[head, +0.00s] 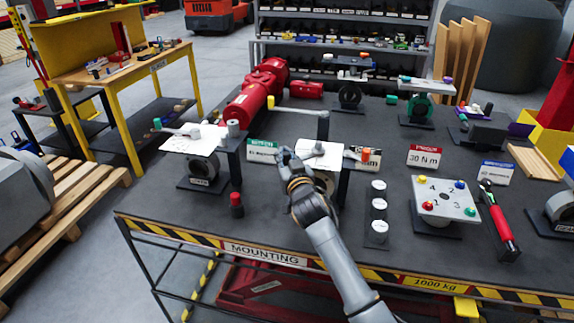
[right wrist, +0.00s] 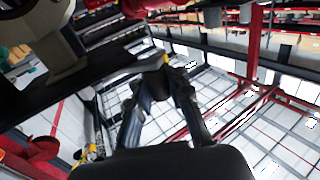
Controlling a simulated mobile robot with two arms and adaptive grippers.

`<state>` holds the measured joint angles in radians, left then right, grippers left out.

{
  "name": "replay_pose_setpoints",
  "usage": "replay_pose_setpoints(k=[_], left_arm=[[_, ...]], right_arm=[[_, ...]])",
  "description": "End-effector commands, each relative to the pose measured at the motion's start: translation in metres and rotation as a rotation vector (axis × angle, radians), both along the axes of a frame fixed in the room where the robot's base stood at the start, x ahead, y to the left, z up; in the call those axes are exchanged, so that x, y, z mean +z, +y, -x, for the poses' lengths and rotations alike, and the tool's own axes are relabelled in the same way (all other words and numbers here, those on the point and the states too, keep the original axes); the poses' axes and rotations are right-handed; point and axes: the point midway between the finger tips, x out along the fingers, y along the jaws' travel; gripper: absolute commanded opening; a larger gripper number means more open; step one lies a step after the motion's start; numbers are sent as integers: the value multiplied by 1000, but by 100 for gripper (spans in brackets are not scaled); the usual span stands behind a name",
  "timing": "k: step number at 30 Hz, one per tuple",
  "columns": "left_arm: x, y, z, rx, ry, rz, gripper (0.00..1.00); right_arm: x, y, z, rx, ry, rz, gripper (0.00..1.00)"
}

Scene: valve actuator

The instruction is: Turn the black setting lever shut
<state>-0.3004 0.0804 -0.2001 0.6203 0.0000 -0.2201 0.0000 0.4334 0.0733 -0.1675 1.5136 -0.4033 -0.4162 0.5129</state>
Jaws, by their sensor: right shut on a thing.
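My right gripper (head: 286,157) is at the left edge of a white-topped valve actuator (head: 322,153) in the middle of the bench. In the right wrist view its two fingers (right wrist: 158,72) close in on the end of a dark bar (right wrist: 115,77), which seems to be the black setting lever. The fingers hide most of this lever in the head view. An orange knob (head: 366,154) shows at the right of this actuator. My left gripper is not in view.
A similar actuator (head: 193,140) stands to the left, with a red-and-black piece (head: 236,204) in front. Labelled white cylinders (head: 378,208), a numbered plate (head: 444,198) and a red-handled tool (head: 500,222) lie to the right. A red actuator (head: 258,92) lies behind.

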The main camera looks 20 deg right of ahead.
Motion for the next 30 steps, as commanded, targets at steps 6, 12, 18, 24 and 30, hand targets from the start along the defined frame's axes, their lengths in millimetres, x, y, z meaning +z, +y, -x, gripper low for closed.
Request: replay_pose_setpoints(k=[6,12,18,24,30], left_arm=[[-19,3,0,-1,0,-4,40],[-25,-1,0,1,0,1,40],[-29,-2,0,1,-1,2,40],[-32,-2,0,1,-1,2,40],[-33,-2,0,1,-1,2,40]], right_arm=[[-2,7,-21,17,-3,-1,0],[-1,6,-36,17,-4,1,0],[0,3,-46,16,-3,1,0],[0,1,-52,15,-3,1,0],[1,-1,-55,14,-4,1,0]])
